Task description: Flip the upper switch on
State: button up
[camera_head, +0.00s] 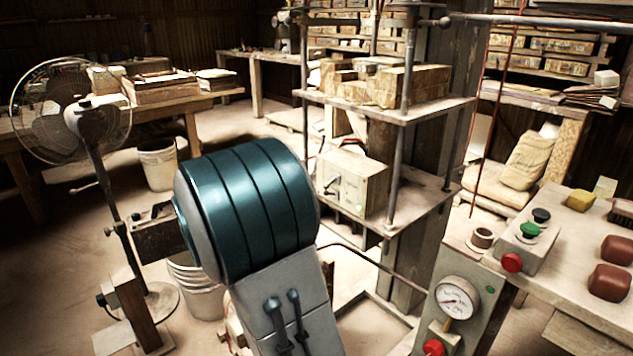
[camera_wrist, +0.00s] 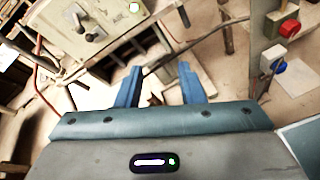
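A beige control box (camera_head: 352,183) sits on the middle shelf of the press frame, with a small lever switch (camera_head: 333,184) on its left-facing front. In the wrist view the box (camera_wrist: 108,18) is at the upper left, with two small levers close together on its face: one nearer the top edge (camera_wrist: 79,19) and one lower right (camera_wrist: 96,35). A pale green light (camera_wrist: 134,7) is beside them. My gripper (camera_wrist: 160,70) is open, its two blue fingers apart with nothing between them, below and right of the box in that view. My arm hides it in the head view.
The press frame's posts (camera_head: 397,150) stand around the box. A gauge panel (camera_head: 455,303) and a button box (camera_head: 525,240) are at the right. A fan (camera_head: 75,108) stands at the left. In the wrist view, red (camera_wrist: 289,28) and blue (camera_wrist: 279,66) knobs are at the right.

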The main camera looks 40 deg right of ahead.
jog(key=w+d+r+n+t+h, duration=0.1)
jog(key=w+r+n+t+h, duration=0.3)
jog(key=w, duration=0.4)
jog(key=g+b, duration=0.1)
jog(key=b, duration=0.1)
send_near(336, 177)
jog(key=shift+n, duration=0.4)
jog(key=d, duration=0.2)
jog(key=w+d+f, duration=0.1)
jog(key=d, duration=0.3)
jog(key=shift+w+f, duration=0.2)
jog(key=shift+w, duration=0.05)
jog(key=shift+p, duration=0.35)
grip_shut()
